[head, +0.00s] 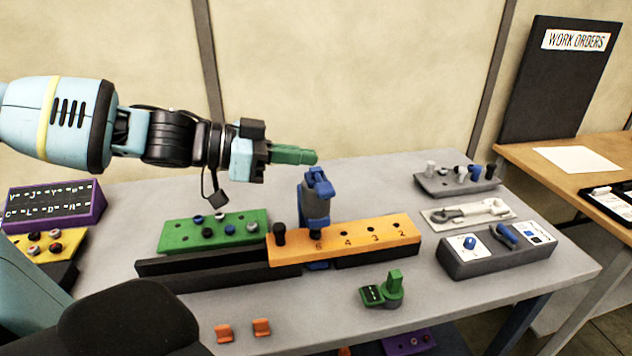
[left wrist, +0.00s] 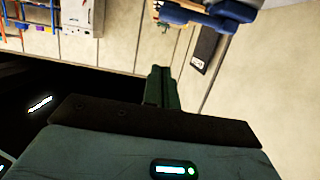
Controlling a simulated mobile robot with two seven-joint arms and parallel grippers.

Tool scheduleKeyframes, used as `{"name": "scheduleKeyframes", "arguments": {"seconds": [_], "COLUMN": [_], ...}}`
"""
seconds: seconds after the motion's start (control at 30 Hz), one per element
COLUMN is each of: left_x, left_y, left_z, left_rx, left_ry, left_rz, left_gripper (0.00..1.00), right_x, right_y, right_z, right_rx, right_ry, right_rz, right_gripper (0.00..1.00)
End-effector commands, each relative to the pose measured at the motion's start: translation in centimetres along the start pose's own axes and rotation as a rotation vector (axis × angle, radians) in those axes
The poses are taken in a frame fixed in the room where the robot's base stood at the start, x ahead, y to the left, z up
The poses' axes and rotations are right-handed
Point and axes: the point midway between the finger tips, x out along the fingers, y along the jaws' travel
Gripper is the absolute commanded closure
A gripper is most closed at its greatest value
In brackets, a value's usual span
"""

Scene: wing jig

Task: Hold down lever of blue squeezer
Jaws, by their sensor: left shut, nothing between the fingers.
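The blue squeezer (head: 317,192) stands upright at the orange numbered block (head: 385,237), its blue lever on top and a grey body below. My left gripper (head: 312,157) comes in from the left with its green fingers shut and empty. In the head view its tips are just above the lever's top; I cannot tell whether they touch. In the left wrist view the shut fingers (left wrist: 159,85) point away, and a blue part (left wrist: 205,14), seemingly the squeezer, shows at the top edge. My right gripper is not in view.
A green block (head: 180,236) with several knobs and a dark rail (head: 215,272) lie left of the squeezer. A green device (head: 390,290) and orange pieces (head: 262,327) lie in front. A grey control box (head: 490,262) stands right. The table's front middle is mostly free.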

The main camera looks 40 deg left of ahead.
Motion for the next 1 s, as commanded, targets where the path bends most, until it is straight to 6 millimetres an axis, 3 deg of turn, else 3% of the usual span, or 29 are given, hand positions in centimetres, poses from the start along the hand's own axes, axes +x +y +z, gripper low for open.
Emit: {"name": "scheduleKeyframes", "arguments": {"seconds": [0.2,0.5,1.0], "left_x": [2.4,2.9,3.0], "left_y": [-0.1,0.0,0.0], "left_z": [0.5,3.5,3.9], "left_rx": [-0.005,-0.001,0.010], "left_ry": [-0.004,0.001,0.001], "left_rz": [0.001,-0.001,-0.004], "left_gripper": [1.00,1.00,1.00], "right_x": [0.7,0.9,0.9], "right_y": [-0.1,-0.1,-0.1], "right_z": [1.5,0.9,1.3], "right_rx": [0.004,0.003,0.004], "right_ry": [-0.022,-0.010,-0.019], "right_rz": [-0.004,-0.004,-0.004], "right_gripper": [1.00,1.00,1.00]}}
